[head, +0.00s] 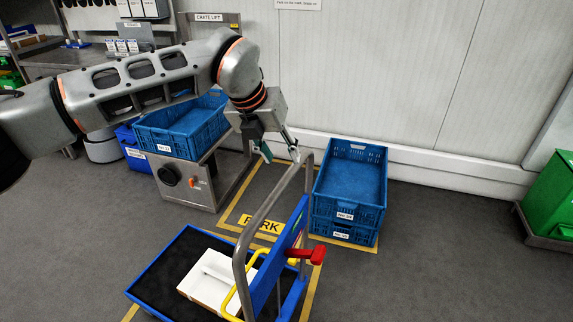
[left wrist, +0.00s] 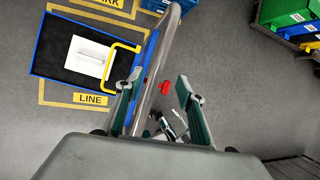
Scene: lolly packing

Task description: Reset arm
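My left gripper (head: 280,155) hangs from the arm that comes in from the left, above the top of a cart's grey handle rail (head: 243,245). Its two fingers are apart with nothing held between them. In the left wrist view the open left gripper (left wrist: 158,92) shows the rail (left wrist: 157,72) crossing the gap between the fingers; whether they touch it I cannot tell. Small grey and teal parts low between the fingers look like my right gripper (left wrist: 175,124), too small to read. The right arm does not show in the head view.
The cart's blue-edged deck (head: 160,262) carries a white slab (head: 205,290) beside a yellow bar (head: 243,283). A red handle (head: 307,256) sticks out right. Stacked blue crates (head: 345,210) stand behind; another crate (head: 180,145) sits on the lift (head: 190,190).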

